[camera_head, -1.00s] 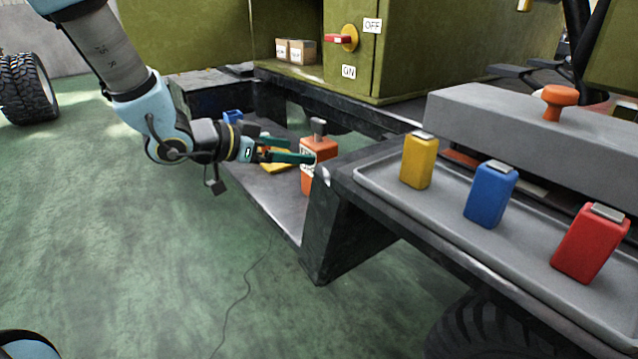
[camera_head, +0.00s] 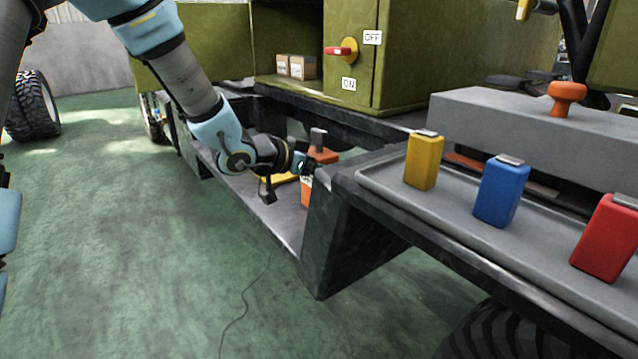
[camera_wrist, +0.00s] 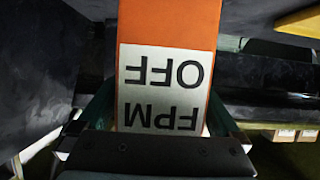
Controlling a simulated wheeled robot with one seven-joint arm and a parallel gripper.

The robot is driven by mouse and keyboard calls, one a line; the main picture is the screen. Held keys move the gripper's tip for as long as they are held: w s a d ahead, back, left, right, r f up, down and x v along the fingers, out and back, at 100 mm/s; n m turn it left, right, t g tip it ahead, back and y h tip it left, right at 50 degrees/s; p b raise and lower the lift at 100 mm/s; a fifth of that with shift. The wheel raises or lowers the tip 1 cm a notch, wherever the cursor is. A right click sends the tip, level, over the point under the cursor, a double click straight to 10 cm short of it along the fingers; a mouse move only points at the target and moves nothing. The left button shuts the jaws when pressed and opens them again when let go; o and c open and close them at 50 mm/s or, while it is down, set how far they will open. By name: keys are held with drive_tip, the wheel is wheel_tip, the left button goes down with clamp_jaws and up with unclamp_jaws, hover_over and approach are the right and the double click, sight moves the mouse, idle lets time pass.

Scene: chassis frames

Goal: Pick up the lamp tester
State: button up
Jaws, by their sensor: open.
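An orange box-shaped device (camera_head: 322,156) with a grey top piece stands on the low chassis shelf; no name on it says lamp tester. In the wrist view, the orange device (camera_wrist: 168,22) fills the middle, with a white label reading "FPM OFF" upside down. My gripper (camera_head: 308,172) is at its left side in the head view and hides part of it. In the wrist view, the open fingers of my gripper (camera_wrist: 160,105) lie on either side of the device's labelled part. I cannot tell whether they touch it.
A dark frame post (camera_head: 335,235) stands close right of the device. A yellow item (camera_head: 280,179) lies behind my wrist. A grey tray (camera_head: 400,196) holds yellow (camera_head: 422,162), blue (camera_head: 501,193) and red (camera_head: 605,240) blocks. A green cabinet (camera_head: 440,50) stands behind.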

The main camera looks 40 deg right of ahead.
drive_tip(key=c, duration=1.5)
